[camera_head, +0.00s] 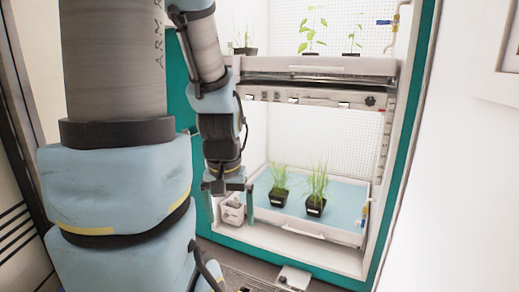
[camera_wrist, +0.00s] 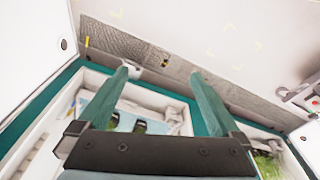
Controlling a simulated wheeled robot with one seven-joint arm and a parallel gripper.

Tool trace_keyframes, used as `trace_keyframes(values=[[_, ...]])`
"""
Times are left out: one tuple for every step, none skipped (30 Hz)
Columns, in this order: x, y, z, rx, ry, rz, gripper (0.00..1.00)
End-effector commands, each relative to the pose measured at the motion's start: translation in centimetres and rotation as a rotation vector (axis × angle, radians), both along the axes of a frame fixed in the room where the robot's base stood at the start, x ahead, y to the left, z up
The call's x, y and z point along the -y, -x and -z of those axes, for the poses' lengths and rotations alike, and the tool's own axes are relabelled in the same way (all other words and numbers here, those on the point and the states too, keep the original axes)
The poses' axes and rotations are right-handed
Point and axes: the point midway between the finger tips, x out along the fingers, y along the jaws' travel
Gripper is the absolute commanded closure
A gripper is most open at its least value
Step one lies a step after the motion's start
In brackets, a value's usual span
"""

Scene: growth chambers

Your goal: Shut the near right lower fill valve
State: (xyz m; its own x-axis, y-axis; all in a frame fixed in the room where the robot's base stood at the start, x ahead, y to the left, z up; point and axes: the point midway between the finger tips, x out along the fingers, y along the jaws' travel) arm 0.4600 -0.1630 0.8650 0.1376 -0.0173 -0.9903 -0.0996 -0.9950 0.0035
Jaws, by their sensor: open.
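The lower fill valve (camera_head: 364,216) is at the right side of the lower chamber, by the tray's right edge. It is small, with a blue handle that looks roughly upright and some yellow below. My gripper (camera_head: 229,207) hangs fingers-down at the chamber's left front, well to the left of the valve. Its two teal fingers are spread apart in the wrist view (camera_wrist: 158,76), with nothing held between them. In the wrist view I cannot make out the valve for certain.
A pale container (camera_head: 232,211) stands by my gripper. Two black pots of grass (camera_head: 315,206) stand on the blue tray (camera_head: 345,192). Above is a shelf (camera_head: 330,68) with seedlings and another blue-handled valve (camera_head: 385,22). The teal frame (camera_head: 408,135) bounds the right.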

Motion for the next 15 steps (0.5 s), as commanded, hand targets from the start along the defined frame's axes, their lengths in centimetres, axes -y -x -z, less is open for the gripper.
trace_keyframes(values=[[0.0,0.0,-3.1,0.000,0.000,0.000,0.00],[0.0,0.0,-3.8,0.000,0.000,0.000,0.00],[0.0,0.0,-4.7,0.000,0.000,0.000,0.00],[0.0,0.0,-5.3,0.000,0.000,0.000,0.00],[0.0,0.0,-5.8,0.000,0.000,0.000,0.00],[0.0,0.0,-6.3,0.000,0.000,0.000,0.00],[0.0,0.0,-6.7,0.000,0.000,0.000,0.00],[0.0,0.0,-6.9,0.000,0.000,0.000,0.00],[0.0,0.0,-7.2,0.000,0.000,0.000,0.00],[0.0,0.0,-7.3,0.000,0.000,0.000,0.00],[0.0,0.0,-7.4,0.000,0.000,0.000,0.00],[0.0,0.0,-7.4,0.000,0.000,0.000,0.00],[0.0,0.0,-7.4,0.000,0.000,0.000,0.00],[0.0,0.0,-7.4,0.000,0.000,0.000,0.00],[0.0,0.0,-7.3,0.000,0.000,0.000,0.00]])
